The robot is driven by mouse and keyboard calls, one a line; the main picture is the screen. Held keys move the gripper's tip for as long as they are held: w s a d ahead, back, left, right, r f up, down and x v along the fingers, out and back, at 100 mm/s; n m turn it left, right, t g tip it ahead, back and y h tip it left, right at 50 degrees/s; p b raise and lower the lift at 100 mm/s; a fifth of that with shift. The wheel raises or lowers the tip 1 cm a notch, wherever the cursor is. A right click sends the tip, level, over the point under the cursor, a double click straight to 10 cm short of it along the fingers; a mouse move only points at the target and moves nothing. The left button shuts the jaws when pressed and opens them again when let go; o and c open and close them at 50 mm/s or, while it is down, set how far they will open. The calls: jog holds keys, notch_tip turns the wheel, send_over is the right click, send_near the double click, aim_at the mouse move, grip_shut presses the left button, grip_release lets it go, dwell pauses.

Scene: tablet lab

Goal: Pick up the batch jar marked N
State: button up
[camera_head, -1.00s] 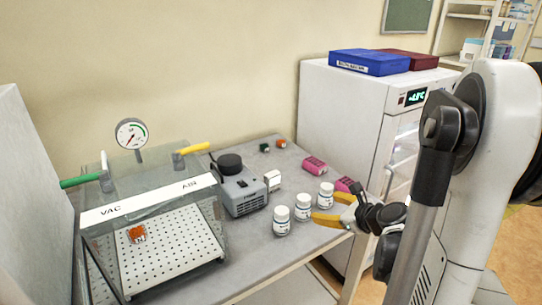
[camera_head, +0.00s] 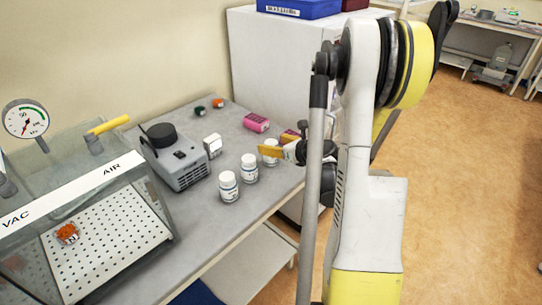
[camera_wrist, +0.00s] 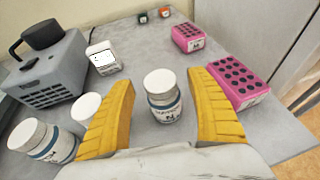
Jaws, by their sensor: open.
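Three white jars with white lids stand upright on the grey bench. The farthest jar (camera_head: 270,146) is partly hidden by a yellow finger of my gripper (camera_head: 272,153). In the wrist view this jar (camera_wrist: 162,95) stands between the yellow fingers of my open gripper (camera_wrist: 162,80), with gaps on both sides; its label seems to read N. The middle jar (camera_head: 249,168) and nearest jar (camera_head: 229,187) stand to the left. In the wrist view the middle jar (camera_wrist: 86,107) is partly behind the left finger, and the nearest jar (camera_wrist: 42,140) is at lower left.
A grey device with a black knob (camera_head: 178,160) and a small white item (camera_head: 213,146) stand left of the jars. Pink perforated blocks (camera_wrist: 240,84) (camera_wrist: 187,38) lie to the right and behind. A clear vacuum chamber (camera_head: 110,235) is at left; a white cabinet (camera_head: 275,60) stands behind.

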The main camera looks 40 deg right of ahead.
jog(key=shift+x, duration=0.85)
jog(key=shift+r, duration=0.1)
jog(key=shift+s, duration=0.1)
jog(key=shift+c, duration=0.4)
jog(key=c, duration=1.2)
jog(key=shift+r, duration=0.1)
jog(key=shift+c, duration=0.2)
